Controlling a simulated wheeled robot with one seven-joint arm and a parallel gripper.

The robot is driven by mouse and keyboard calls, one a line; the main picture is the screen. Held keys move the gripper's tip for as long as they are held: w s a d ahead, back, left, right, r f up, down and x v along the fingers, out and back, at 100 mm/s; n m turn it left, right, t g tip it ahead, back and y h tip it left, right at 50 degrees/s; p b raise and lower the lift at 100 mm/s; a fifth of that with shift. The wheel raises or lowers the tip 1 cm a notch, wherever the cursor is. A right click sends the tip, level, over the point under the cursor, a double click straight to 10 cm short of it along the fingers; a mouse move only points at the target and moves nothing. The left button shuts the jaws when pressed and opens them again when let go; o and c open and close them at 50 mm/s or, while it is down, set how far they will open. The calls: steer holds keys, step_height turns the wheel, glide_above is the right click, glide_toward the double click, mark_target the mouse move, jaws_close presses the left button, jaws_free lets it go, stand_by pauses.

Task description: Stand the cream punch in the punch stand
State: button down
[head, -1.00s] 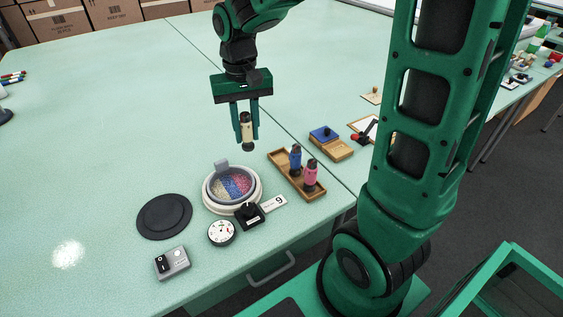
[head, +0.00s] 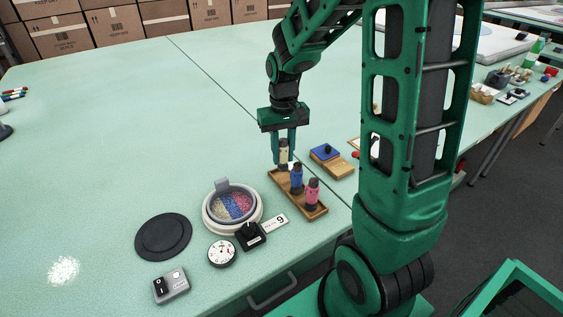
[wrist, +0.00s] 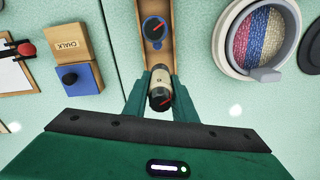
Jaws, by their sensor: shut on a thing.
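The cream punch (head: 284,152) is upright between the fingers of my gripper (head: 284,158), which is shut on it. It also shows in the wrist view (wrist: 160,90), seen from above between the fingertips. The punch stand (head: 318,210) is a long wooden tray holding a blue punch (head: 296,178) and a pink punch (head: 312,192), both upright. The cream punch is over the far end of the stand, beside the blue punch. I cannot tell whether its foot touches the stand.
A round pot (head: 211,204) with coloured granules stands left of the stand. A dial (head: 222,252), a black knob block, a grey switch box (head: 171,286) and a dark disc (head: 163,237) lie nearby. A chalk box with a blue pad (head: 331,159) is to the right.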

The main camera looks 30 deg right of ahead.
mark_target(283, 162)
steer(key=shift+f, duration=1.7)
steer(key=c, duration=1.5)
jaws_free()
steer(key=shift+f, duration=0.1)
steer(key=shift+o, duration=0.2)
step_height(283, 162, up, 12)
steer(key=shift+r, duration=0.15)
steer(key=s+d+m, duration=0.1)
steer(key=s+d, duration=0.1)
steer(key=s, duration=1)
steer(key=s+d+f+m, duration=0.1)
steer(key=s+d+m, duration=0.1)
steer(key=s, duration=1)
steer(key=shift+s, duration=0.15)
